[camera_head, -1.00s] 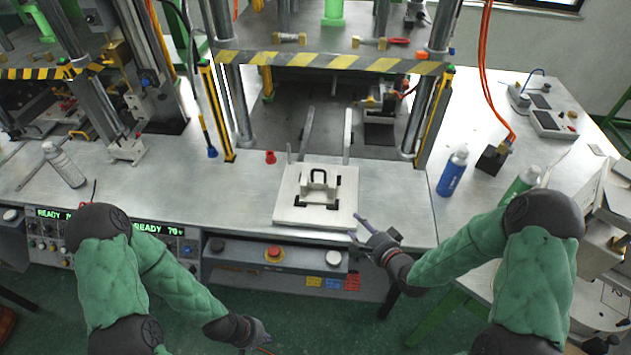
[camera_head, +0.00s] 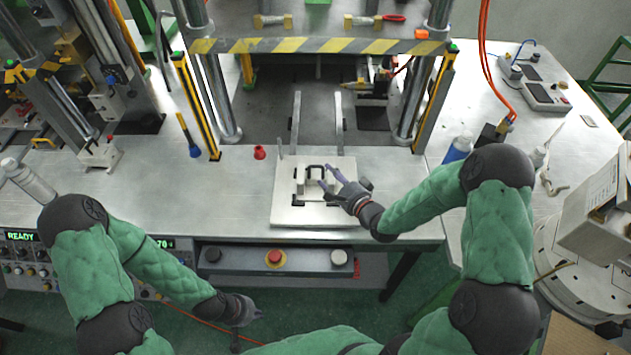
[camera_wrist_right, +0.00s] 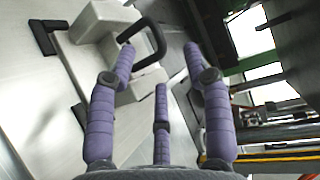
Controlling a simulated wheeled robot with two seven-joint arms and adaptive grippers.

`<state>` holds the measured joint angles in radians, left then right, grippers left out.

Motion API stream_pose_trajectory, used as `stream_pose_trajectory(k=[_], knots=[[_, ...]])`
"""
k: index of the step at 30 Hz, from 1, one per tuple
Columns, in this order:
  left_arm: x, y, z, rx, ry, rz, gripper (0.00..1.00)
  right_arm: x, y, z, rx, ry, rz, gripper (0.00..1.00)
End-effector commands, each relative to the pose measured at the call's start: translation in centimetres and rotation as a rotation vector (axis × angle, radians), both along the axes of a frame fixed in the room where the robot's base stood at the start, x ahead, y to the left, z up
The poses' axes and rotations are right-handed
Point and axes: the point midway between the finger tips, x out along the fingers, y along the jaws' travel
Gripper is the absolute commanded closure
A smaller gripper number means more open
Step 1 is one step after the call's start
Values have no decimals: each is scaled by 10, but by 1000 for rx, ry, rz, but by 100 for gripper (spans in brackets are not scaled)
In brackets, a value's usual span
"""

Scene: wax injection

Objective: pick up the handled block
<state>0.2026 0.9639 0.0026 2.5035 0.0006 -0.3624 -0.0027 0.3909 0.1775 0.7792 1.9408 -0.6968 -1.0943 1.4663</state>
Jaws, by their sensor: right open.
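The handled block is a pale block (camera_head: 300,187) with a black loop handle (camera_head: 316,168). It sits on a square pale plate (camera_head: 290,213) on the metal table in the head view. My right gripper (camera_head: 333,179) is at the block's right side, its fingers pointing at the handle. In the right wrist view the block (camera_wrist_right: 99,22) and handle (camera_wrist_right: 155,42) are just beyond the spread purple fingers (camera_wrist_right: 160,55), and nothing is between them. My left gripper (camera_head: 245,312) hangs low in front of the table, away from the block; its fingers are too small to judge.
Two metal rails (camera_head: 296,125) lead back from the plate under the striped press bar (camera_head: 320,46). A red cap (camera_head: 260,152) stands left of the plate, and a blue bottle (camera_head: 457,149) stands to the right.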

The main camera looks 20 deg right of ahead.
Motion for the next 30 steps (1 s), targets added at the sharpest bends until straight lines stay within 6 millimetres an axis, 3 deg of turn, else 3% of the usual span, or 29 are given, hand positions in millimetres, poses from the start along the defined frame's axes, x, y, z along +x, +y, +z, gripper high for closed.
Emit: stream_pose_trajectory(k=[12,20,21,26,30], knots=[[0,0,-7,0,-1,0,100,43,18,-12,1,-1,1,50],[0,0,-7,0,-1,0,100,46,19,-12,1,0,-1,50],[0,0,-6,0,-1,0,100,46,18,-12,1,0,-1,52],[0,0,-7,0,-1,0,100,46,18,-12,0,0,0,98],[0,0,-7,0,-1,0,100,45,19,-13,1,2,2,100]])
